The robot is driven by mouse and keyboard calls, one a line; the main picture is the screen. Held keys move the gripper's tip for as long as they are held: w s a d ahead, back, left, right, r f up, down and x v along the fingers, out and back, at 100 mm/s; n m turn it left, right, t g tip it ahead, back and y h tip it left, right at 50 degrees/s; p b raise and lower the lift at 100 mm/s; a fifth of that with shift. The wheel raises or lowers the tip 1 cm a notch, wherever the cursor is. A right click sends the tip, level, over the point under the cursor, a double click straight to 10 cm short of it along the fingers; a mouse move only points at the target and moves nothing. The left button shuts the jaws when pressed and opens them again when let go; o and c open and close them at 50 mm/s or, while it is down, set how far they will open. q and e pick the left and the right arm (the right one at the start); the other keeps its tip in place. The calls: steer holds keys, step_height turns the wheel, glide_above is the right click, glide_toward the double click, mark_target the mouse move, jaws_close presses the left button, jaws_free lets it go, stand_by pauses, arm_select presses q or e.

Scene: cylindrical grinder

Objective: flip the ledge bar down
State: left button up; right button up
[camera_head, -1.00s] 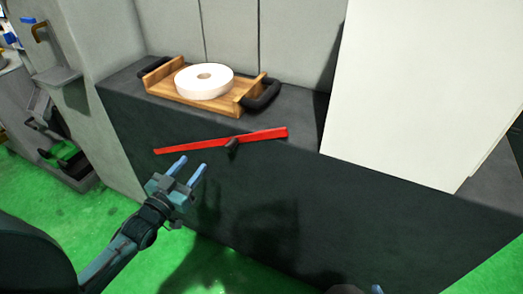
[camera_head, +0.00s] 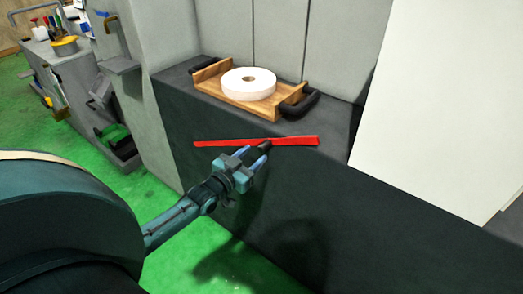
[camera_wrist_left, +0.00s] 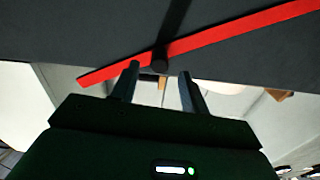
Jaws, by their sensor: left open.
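The ledge bar is a long red bar (camera_head: 215,142) on the upper front face of the dark ledge, lying nearly level in the head view. It also crosses the left wrist view (camera_wrist_left: 240,30) at a slant. A dark knob (camera_wrist_left: 160,60) sticks out from the bar's middle; it shows in the head view (camera_head: 265,146) too. My left gripper (camera_head: 253,154) is open just in front of the bar. In the left wrist view its fingertips (camera_wrist_left: 159,76) stand on either side of the knob; whether they touch it I cannot tell. My right gripper is out of view.
A wooden tray (camera_head: 209,76) with black handles and a white grinding wheel (camera_head: 250,90) stands on the ledge above the bar. A large white panel (camera_head: 430,100) rises at the right. Green floor (camera_head: 165,262) lies open below left.

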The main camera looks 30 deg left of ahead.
mark_target(260, 150)
arm_select(q)
steer(key=shift+w+d, duration=0.2)
steer(key=shift+w, duration=2.05)
jaws_close()
